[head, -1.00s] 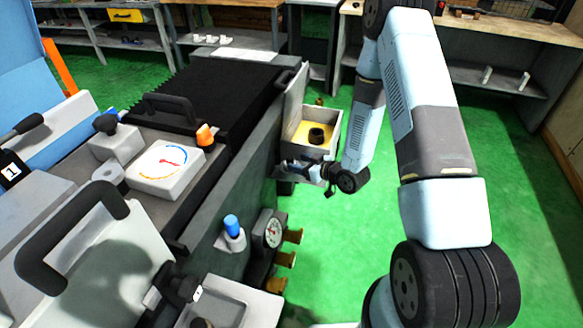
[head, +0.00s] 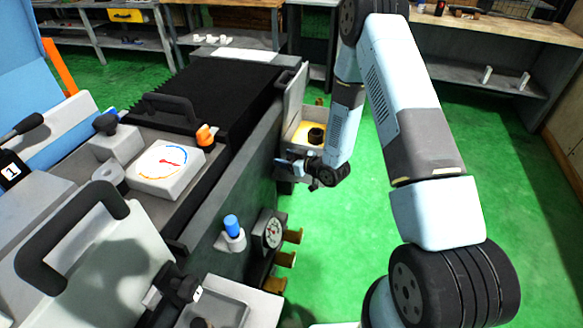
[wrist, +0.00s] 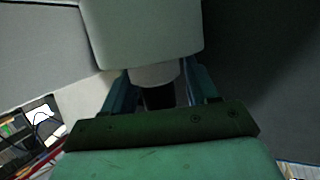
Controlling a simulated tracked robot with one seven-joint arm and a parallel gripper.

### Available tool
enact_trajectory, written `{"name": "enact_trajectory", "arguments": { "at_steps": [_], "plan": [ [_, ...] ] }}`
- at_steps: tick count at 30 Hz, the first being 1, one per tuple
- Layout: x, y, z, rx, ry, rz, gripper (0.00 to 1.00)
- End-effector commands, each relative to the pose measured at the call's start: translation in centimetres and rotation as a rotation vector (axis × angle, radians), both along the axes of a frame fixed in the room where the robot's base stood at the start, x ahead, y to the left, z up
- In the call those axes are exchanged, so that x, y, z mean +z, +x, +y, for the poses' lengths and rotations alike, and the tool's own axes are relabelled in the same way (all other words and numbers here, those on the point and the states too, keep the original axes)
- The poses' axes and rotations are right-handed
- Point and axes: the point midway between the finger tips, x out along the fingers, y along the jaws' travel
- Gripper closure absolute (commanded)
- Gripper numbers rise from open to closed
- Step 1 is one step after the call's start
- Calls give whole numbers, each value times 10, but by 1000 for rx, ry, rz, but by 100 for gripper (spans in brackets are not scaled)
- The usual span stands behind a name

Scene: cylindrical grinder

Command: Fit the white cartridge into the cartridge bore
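In the wrist view, the white cartridge (wrist: 154,75) is a short pale cylinder between the two blue fingers of my gripper (wrist: 158,82), which look shut on its sides. A dark part shows at its near end. Its far end meets or is hidden by a large pale rounded block (wrist: 145,35); I cannot tell whether they touch. In the head view, my gripper (head: 294,165) is small, beside the machine's right side, just in front of an open box. The cartridge cannot be made out there, and no bore opening is visible in either view.
The open grey box (head: 292,125) with a yellow inside and a black ring (head: 316,136) is just behind my gripper. A blue-capped fitting (head: 232,228) and a dial gauge (head: 271,233) sit nearer along the machine's side. Green floor (head: 350,240) is free to the right.

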Motion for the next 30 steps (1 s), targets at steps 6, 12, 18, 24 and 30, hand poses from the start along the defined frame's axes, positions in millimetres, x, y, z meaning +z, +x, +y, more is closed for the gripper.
{"name": "enact_trajectory", "arguments": {
  "at_steps": [6,12,18,24,30],
  "plan": [
    [0,0,0,0,0,0,63],
    [0,0,0,0,0,0,82],
    [0,0,0,0,1,-1,99],
    [1,0,0,0,1,-1,99],
    [11,0,0,0,1,-2,99]
  ]
}}
